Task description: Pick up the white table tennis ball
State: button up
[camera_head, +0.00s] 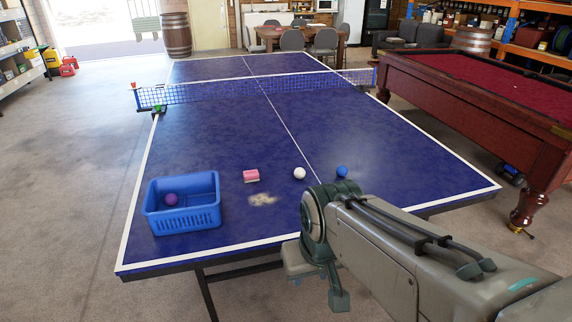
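The white table tennis ball (299,173) lies on the blue table tennis table (216,125), near the middle of its near half and just left of the white centre line. My gripper (339,300) hangs at the end of my arm at the near edge of the table, in front of and below the ball in the picture. It is apart from the ball. Only part of the gripper shows, and its fingertips cannot be made out clearly.
A blue basket (181,222) with a purple ball (171,199) stands at the table's near left. A pink block (251,176), a pale crumpled patch (262,199) and a blue ball (342,171) lie near the white ball. The net (230,90) crosses behind. A pool table (470,105) stands right.

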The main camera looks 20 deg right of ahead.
aim_at(299, 173)
jog(key=z, duration=2)
jog(key=i, duration=1.75)
jog(key=u, duration=3.2)
jog(key=i, duration=0.5)
jog(key=z, duration=0.05)
